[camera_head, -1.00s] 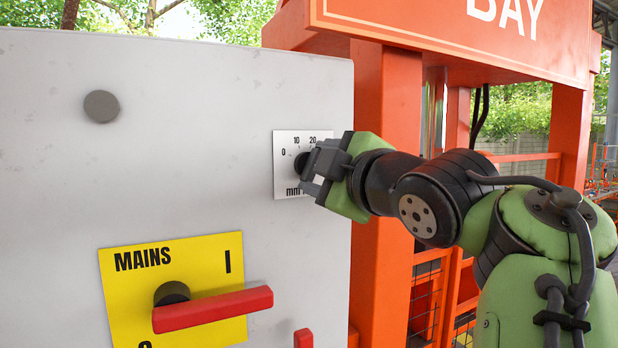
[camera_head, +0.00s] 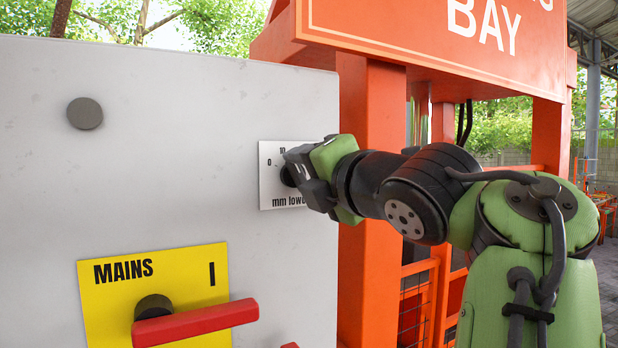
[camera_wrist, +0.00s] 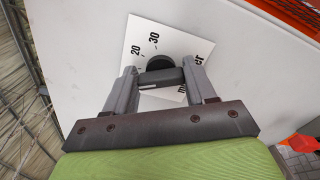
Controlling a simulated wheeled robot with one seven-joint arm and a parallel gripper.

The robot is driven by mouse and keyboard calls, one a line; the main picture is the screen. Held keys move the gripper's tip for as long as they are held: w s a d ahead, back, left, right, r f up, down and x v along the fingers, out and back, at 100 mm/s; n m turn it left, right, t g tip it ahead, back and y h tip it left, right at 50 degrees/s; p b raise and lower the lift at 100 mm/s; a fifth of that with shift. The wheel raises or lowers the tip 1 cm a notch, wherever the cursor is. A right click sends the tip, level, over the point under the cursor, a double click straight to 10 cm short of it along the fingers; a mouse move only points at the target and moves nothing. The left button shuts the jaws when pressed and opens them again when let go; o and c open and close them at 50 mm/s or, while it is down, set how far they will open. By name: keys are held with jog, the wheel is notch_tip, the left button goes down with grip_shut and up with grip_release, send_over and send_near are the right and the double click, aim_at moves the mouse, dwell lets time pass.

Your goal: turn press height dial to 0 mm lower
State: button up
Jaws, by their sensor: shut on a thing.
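The press height dial is a black knob (camera_head: 288,176) on a white scale plate (camera_head: 268,200) marked "mm lower", on the grey panel. In the head view the marks 0 and 10 show on the plate; my gripper hides the rest. In the wrist view the black knob (camera_wrist: 160,62) sits at the fingers' far end, with 20 and 30 readable on the plate (camera_wrist: 140,32). My gripper (camera_head: 296,172) is at the dial, its fingers (camera_wrist: 160,76) shut on the dial's grip bar. The dial's pointer is hidden, so its setting cannot be read.
A yellow MAINS plate (camera_head: 205,262) with a red lever (camera_head: 195,322) is below left on the same panel. A round grey button (camera_head: 85,113) is at upper left. An orange frame post (camera_head: 370,110) stands just right of the panel.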

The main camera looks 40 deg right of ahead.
jog(key=n, duration=0.6)
jog(key=shift+a, duration=0.1)
jog(key=shift+n, duration=0.3)
dwell(0.3)
jog(key=o, duration=1)
jog(key=shift+w, duration=0.1)
jog(key=shift+o, duration=0.2)
jog(key=shift+r, duration=0.1)
jog(key=shift+s+a, duration=0.15)
jog(key=shift+s, duration=0.35)
jog(key=p+v, duration=0.1)
jog(key=v, duration=1.4)
